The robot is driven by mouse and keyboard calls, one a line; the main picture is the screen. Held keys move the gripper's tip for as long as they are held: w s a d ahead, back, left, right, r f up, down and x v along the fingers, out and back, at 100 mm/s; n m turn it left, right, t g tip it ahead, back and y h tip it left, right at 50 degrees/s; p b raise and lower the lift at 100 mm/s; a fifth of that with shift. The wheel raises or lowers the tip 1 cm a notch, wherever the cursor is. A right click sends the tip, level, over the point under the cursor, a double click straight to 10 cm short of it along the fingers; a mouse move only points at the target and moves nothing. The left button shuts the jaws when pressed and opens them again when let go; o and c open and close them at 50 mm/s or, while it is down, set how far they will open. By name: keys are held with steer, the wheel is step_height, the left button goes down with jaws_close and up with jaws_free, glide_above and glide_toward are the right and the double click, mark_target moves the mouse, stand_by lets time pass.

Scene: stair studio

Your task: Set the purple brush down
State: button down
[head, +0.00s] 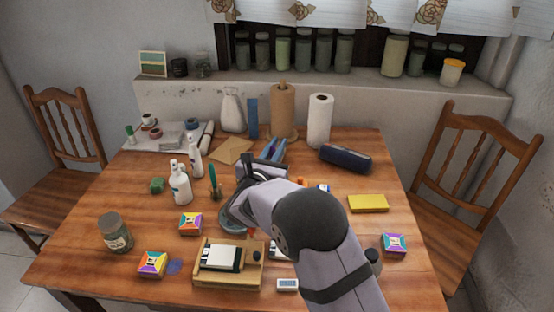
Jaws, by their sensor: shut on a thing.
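My gripper (262,174) is over the middle of the wooden table, seen from behind and partly covered by my own arm. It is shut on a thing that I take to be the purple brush. The brush is hidden or too small to make out at the jaws, so its tilt and height above the table cannot be told. A blue-purple shape (272,150) shows just beyond the gripper; I cannot tell whether it is part of the brush or a separate thing.
The wooden table (335,247) holds white bottles (180,184) at left, a wooden tray (228,281) in front, paper rolls (320,120) at back and a dark blue case (345,158). A yellow block (368,203) lies right. Bare wood shows around the block and at front left.

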steer(key=shift+r, duration=1.55)
